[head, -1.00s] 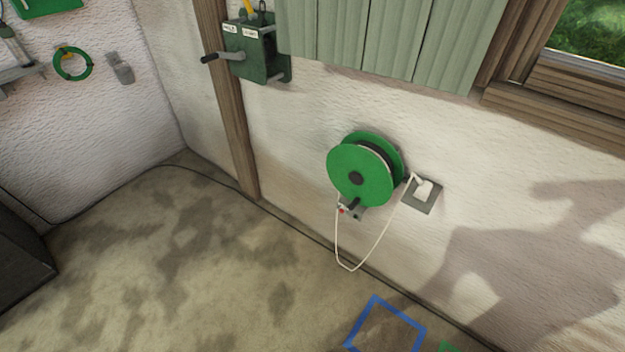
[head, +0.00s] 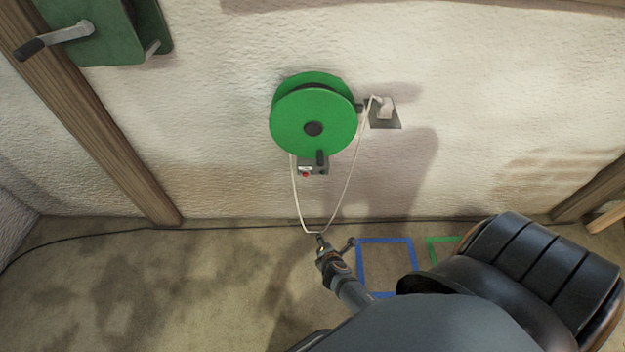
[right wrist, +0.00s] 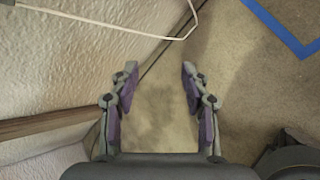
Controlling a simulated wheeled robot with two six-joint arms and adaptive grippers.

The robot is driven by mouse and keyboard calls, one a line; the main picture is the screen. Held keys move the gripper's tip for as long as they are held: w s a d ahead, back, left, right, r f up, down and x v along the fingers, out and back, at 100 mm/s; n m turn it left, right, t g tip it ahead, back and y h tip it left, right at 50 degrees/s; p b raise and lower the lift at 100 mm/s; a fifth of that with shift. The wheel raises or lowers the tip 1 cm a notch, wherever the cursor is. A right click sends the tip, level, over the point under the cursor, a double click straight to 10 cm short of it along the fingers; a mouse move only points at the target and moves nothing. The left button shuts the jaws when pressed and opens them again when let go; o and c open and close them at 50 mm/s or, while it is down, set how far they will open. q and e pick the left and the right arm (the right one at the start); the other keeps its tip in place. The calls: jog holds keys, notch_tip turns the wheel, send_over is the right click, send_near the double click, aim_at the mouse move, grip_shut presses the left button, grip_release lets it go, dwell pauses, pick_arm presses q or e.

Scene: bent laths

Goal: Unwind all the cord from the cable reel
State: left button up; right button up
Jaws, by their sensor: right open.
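The green cable reel (head: 300,118) is mounted on the white wall, with a dark knob on its face and a small grey box with a red button (head: 312,168) below it. A white cord (head: 350,170) hangs in a loop from the reel to a white plug at the wall socket (head: 384,114). My right gripper (head: 335,240) is open and empty just below the bottom of the loop. In the right wrist view, the white cord (right wrist: 110,25) passes beyond the open fingertips (right wrist: 158,70), not between them. The cord wound on the reel is mostly hidden by its front disc.
A green box with a crank (head: 100,30) is on the wall at upper left, beside a wooden post (head: 90,120). A dark cable (head: 90,235) runs along the floor at the wall. Blue (head: 385,240) and green tape outlines mark the floor.

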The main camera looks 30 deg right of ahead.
jog(key=w+d+r+n+t+h+b, duration=0.1)
jog(key=w+r+n+t+h+b, duration=0.15)
jog(key=w+r+n, duration=0.3)
jog(key=n+t+h+b, duration=0.3)
jog(key=n+t, duration=0.1)
jog(key=n, duration=0.1)
send_near(320, 165)
jog(key=x, duration=1)
jog(key=shift+w+d+b, duration=0.25)
jog(key=shift+w+b, duration=0.05)
jog(key=shift+b, duration=0.05)
pick_arm(q)
jog(key=w+d+f, duration=0.1)
jog(key=w+f, duration=0.2)
jog(key=w, duration=0.2)
jog(key=shift+w, duration=0.3)
pick_arm(e)
jog(key=shift+w+d, duration=0.4)
jog(key=shift+w, duration=0.2)
pick_arm(q)
jog(key=shift+s, duration=0.1)
pick_arm(e)
grip_shut()
